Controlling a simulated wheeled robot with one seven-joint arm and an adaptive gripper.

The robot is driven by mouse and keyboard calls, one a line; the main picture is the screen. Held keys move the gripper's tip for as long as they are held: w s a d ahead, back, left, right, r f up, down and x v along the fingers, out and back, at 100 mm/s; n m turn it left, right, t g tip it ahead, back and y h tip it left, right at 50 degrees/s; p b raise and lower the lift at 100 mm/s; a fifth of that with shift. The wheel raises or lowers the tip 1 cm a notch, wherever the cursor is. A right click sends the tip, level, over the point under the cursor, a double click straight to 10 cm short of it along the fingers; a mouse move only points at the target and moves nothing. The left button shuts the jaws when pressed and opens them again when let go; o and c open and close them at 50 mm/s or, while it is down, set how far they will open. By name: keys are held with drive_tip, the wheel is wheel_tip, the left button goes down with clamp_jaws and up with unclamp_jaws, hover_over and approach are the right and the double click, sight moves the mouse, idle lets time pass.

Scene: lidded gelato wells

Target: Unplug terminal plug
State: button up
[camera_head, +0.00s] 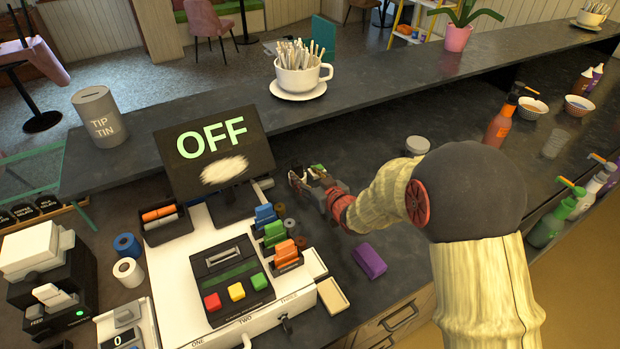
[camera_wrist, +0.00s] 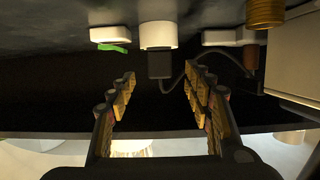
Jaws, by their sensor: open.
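My gripper (camera_head: 312,180) reaches low over the dark counter to the right of the terminal, whose screen (camera_head: 215,150) reads OFF. In the wrist view my gripper (camera_wrist: 160,76) is open, with one ribbed finger on each side. A black plug (camera_wrist: 159,66) shows between and just beyond the fingertips, apart from both. It sits against a round white socket (camera_wrist: 158,35), and a dark cable runs from it to the right. In the head view the plug cannot be made out behind my gripper.
Flat white pieces flank the socket, one with a green tab (camera_wrist: 115,47), another at right (camera_wrist: 230,38). Coloured block holders (camera_head: 275,235) stand left of my gripper. A purple block (camera_head: 369,261) lies on the counter in front. A raised ledge with a cup (camera_head: 299,80) runs behind.

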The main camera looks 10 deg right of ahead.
sight(298, 165)
drive_tip(key=b+x, duration=0.1)
drive_tip(key=x, duration=0.6)
drive_tip(key=shift+w, duration=0.2)
drive_tip(key=c, duration=1.1)
drive_tip(key=shift+c, duration=0.8)
drive_tip(key=shift+r, duration=0.8)
drive_tip(key=shift+r+p, duration=1.35)
drive_tip(key=shift+r, duration=0.65)
